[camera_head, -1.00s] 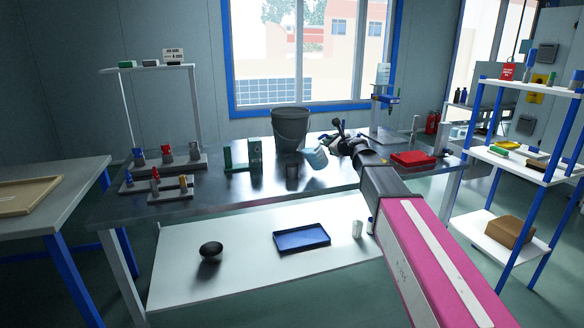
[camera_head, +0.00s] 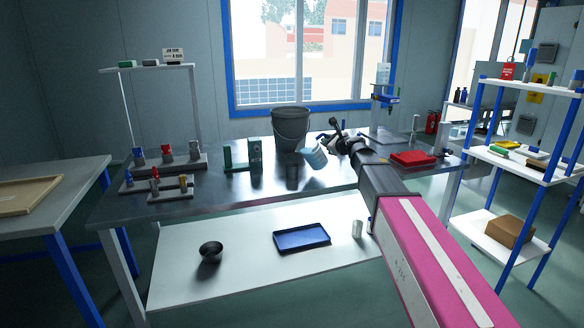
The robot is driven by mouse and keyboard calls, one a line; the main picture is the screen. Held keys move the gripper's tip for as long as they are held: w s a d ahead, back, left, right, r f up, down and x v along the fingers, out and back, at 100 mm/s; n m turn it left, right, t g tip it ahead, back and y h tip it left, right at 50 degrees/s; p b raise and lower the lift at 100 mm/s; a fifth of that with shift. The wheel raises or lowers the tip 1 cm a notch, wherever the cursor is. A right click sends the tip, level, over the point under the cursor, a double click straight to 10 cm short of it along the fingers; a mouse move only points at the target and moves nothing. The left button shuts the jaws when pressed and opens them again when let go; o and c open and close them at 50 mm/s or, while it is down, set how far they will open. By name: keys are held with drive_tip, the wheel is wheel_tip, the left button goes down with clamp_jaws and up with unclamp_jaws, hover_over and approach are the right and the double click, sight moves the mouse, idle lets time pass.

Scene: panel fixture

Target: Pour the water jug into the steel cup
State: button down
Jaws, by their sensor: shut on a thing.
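The water jug (camera_head: 314,157) is light blue and tilted, its mouth toward the lower left. It is above the dark metal table, in front of the bucket. My gripper (camera_head: 331,146) is at the jug's right side, shut on it; the fingers are small and partly hidden by the jug. A small dark grey cup (camera_head: 292,177), seemingly the steel cup, stands upright on the table just below and left of the jug's mouth. I cannot make out any water stream or the cup's inside.
A dark grey bucket (camera_head: 290,128) stands close behind the jug. Green blocks (camera_head: 255,154) stand left of the cup, and racks of small colored pieces (camera_head: 170,160) farther left. A red tray (camera_head: 413,158) lies to the right. The table front is clear.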

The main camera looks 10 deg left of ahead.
drive_tip(key=shift+s+a+r+n, duration=0.25)
drive_tip(key=shift+a+n, duration=0.15)
drive_tip(key=shift+n, duration=0.05)
drive_tip(key=shift+s+a+r+n, duration=0.25)
drive_tip(key=shift+a+n, duration=0.1)
drive_tip(key=shift+n, duration=0.1)
idle(2.9)
drive_tip(key=w+d+f+m, duration=0.2)
drive_tip(key=d+m, duration=0.1)
drive_tip(key=shift+w+d+f+m, duration=0.15)
drive_tip(key=shift+w+d+m, duration=0.1)
drive_tip(key=shift+w+m, duration=0.05)
drive_tip(key=shift+s+y, duration=0.1)
drive_tip(key=shift+y, duration=0.2)
